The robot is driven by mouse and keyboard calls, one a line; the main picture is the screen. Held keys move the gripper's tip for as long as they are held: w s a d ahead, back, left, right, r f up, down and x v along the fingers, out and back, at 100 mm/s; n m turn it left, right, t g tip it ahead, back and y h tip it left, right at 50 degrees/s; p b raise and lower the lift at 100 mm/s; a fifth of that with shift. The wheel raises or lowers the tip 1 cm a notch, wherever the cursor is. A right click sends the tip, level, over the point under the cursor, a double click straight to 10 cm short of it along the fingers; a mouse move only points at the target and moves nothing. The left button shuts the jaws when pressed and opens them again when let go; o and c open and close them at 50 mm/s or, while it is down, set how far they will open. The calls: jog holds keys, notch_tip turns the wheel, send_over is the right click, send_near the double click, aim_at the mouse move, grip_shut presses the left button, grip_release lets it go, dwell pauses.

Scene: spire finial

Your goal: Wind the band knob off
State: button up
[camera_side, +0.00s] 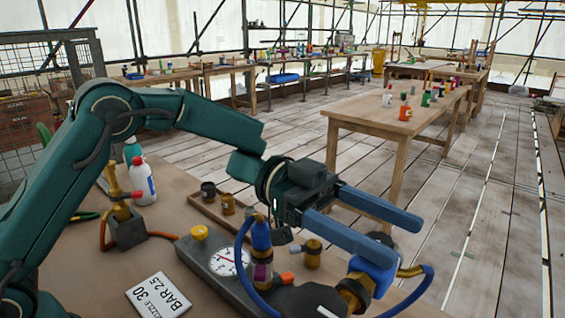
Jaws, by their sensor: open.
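My gripper (404,240) is open, with two long blue fingers pointing right and nothing clearly held between them. The fingers are above a blue fitting (374,272) with a brass elbow (410,271) at the bench's right end; I cannot tell whether they touch it. Left of it stands a blue and brass upright (261,236) with a purple band (263,272). An orange knob (285,278) sticks out to the right by the band. A brass knob (312,253) stands below the fingers. Which of these is the band knob is not certain.
A grey base with a dial gauge (229,262) and yellow knob (199,232) lies on the bench. A tray (203,206) holds small caps. A card (161,296), a white bottle (143,182) and a brass valve (119,200) are left. A blue hose (238,255) loops around the upright.

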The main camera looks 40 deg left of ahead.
notch_tip(320, 180, down, 2)
jog(key=shift+d, duration=1.5)
grip_shut()
